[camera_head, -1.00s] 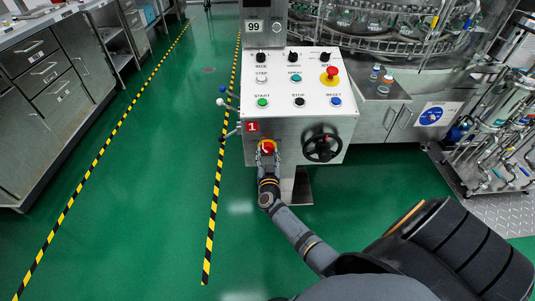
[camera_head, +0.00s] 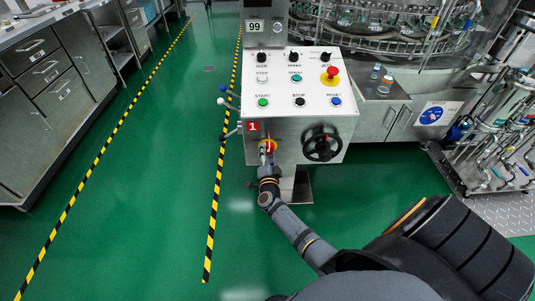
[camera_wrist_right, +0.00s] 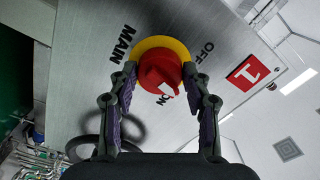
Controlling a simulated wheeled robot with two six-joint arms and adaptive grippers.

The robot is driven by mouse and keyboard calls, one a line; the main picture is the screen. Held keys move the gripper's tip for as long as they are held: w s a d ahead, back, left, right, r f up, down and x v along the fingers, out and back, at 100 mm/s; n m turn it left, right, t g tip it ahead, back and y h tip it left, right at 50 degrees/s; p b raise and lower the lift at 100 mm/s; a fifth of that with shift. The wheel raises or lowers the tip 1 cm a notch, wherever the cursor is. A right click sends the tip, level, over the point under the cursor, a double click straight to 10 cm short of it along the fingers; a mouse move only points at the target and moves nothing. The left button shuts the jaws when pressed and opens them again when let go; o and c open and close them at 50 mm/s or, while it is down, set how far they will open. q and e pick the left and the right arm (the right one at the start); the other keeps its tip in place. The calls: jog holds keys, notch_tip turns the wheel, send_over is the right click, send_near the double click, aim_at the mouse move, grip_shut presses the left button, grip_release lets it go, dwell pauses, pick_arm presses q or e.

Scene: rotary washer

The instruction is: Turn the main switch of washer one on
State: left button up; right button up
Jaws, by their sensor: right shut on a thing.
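The main switch of washer one is a red knob on a yellow round plate (camera_wrist_right: 161,47), on the lower left of the metal control box (camera_head: 228,102). A red label with a white 1 (camera_head: 252,127) is just above it. My right gripper (camera_wrist_right: 160,72) is shut on the red knob (camera_wrist_right: 158,68), with one finger on each side. In the wrist view, the knob's white mark (camera_wrist_right: 165,90) lies at the ON lettering and away from the OFF lettering (camera_wrist_right: 206,50). In the head view my right gripper (camera_head: 267,153) partly hides the switch. My left gripper is not in view.
Above the switch are several knobs and buttons, with a red emergency button (camera_head: 332,71) on yellow. A black handwheel (camera_head: 322,147) is right of my gripper. Levers (camera_head: 228,104) stick out on the left. Green floor is free to the left.

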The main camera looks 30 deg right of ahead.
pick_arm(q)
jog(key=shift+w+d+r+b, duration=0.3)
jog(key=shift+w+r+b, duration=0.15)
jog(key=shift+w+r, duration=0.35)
pick_arm(e)
jog(key=shift+m, duration=3)
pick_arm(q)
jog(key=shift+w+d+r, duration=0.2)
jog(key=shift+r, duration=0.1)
pick_arm(e)
jog(key=shift+m, duration=0.3)
jog(key=o, duration=1.1)
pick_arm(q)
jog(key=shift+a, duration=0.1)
pick_arm(e)
jog(key=shift+o, duration=0.2)
jog(key=v, duration=1.2)
